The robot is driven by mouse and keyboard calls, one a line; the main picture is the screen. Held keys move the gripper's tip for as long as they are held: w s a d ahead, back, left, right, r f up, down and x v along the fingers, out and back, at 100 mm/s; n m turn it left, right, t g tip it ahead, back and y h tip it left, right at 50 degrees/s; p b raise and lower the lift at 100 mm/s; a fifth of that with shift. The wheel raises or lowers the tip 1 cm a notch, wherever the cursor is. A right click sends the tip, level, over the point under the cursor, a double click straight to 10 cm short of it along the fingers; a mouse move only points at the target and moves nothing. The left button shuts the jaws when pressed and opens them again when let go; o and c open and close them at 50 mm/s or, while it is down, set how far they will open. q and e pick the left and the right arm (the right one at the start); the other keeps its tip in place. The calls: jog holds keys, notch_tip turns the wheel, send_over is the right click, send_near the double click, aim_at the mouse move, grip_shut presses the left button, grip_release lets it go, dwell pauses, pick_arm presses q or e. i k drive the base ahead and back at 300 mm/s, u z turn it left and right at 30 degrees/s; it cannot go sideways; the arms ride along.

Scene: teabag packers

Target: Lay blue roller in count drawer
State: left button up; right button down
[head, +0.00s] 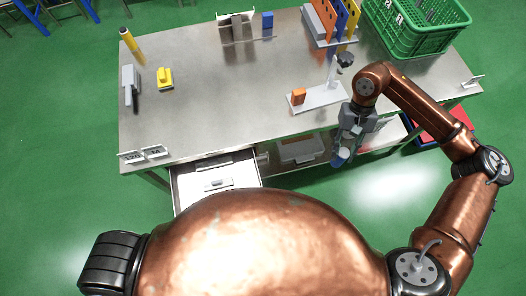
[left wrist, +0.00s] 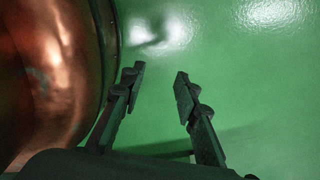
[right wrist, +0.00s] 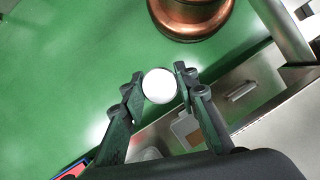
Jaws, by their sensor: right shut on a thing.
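My right gripper (head: 345,147) is shut on the blue roller (head: 341,156), in front of the table's front edge and to the right of the open drawer. In the right wrist view, the roller's round white end (right wrist: 159,86) shows between the two fingers. The count drawer (head: 190,188) is pulled out at the table's front left; its near part is hidden by my body. A small pale piece with a dark slot shows in it. My left gripper (left wrist: 158,82) is open and empty over green floor.
The steel table (head: 215,100) has a clear middle. A white stand with an orange block (head: 298,96) is near its right front. A grey bin (head: 300,150) sits beneath, and a green crate (head: 415,30) is at back right.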

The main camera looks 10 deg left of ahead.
aim_at(225, 172)
jog(key=z, duration=0.65)
jog(key=k, duration=1.95)
jog(key=u, duration=1.2)
jog(key=i, duration=1.05)
